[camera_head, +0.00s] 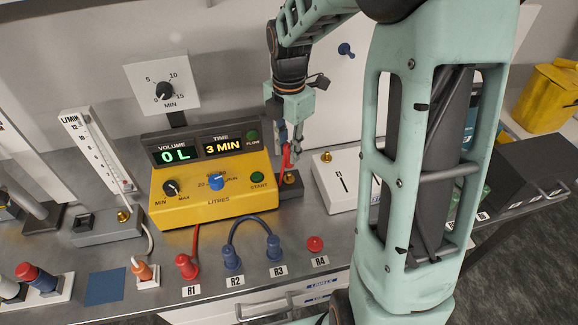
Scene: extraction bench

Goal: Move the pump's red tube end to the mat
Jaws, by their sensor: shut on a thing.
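The yellow pump (211,208) stands on the bench with its display reading 0 L and 3 MIN. A red tube (195,239) runs from its front down to a red tube end (187,267) at the R1 label. The blue square mat (105,287) lies bare on the bench, left of R1. My gripper (291,155) is right of the pump, pointing down and shut on a slim red piece (286,157). The red piece is above a small dark block (291,187); whether they touch is unclear. My fingers hide part of it.
A blue tube (250,220) arches between R2 and R3. A red cap (315,244) is at R4. An orange plug (142,271) stands between mat and R1. A flowmeter (97,150) stands left of the pump, a white box (340,183) right. My arm blocks the right side.

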